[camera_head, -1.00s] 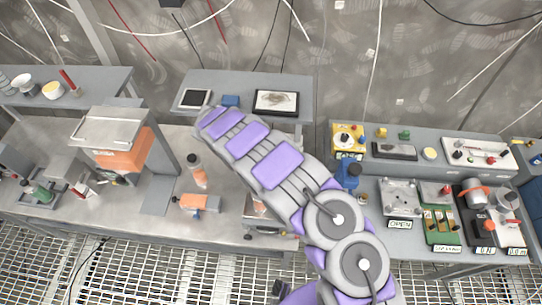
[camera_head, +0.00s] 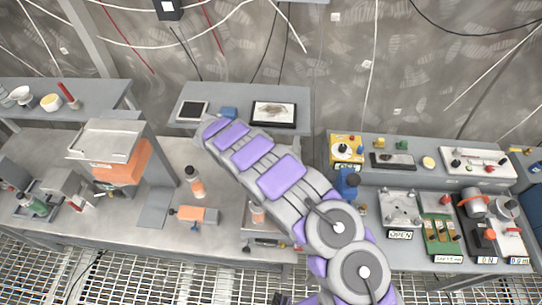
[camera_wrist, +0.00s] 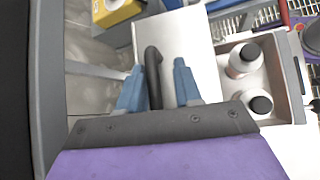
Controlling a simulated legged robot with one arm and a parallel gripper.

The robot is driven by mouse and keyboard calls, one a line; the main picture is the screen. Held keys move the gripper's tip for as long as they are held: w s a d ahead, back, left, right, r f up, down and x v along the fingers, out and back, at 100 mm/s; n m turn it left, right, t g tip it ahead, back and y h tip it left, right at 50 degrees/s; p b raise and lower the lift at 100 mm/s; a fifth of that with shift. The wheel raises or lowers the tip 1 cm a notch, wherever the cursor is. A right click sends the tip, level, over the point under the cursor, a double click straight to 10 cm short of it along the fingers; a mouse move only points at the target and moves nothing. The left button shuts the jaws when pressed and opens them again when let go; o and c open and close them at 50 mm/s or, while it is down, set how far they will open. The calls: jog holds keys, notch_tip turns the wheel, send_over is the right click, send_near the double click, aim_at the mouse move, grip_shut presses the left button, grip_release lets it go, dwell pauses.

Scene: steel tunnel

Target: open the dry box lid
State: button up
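In the wrist view my gripper (camera_wrist: 159,84) is open, with its two blue fingers apart. A black curved handle (camera_wrist: 153,72) lies between the fingers over a pale flat panel (camera_wrist: 190,45). I see gaps beside the handle, so the fingers do not look closed on it. I cannot tell for sure whether the panel is the dry box lid. In the head view my arm reaches up and left over the bench, and my gripper is hidden behind it. An orange box with a grey metal top (camera_head: 108,140) stands at the left of that view.
An open tray (camera_wrist: 290,85) with two dark-capped bottles (camera_wrist: 244,60) lies right of the handle; a yellow item (camera_wrist: 118,10) is at the top. The head view shows an orange-labelled bottle (camera_head: 195,182), a tablet (camera_head: 192,110) and a crowded right bench (camera_head: 420,180). A grated floor lies in front.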

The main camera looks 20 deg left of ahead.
jog(key=shift+o, duration=0.2)
jog(key=b+v, duration=0.1)
jog(key=v, duration=1.6)
jog(key=shift+a, duration=0.25)
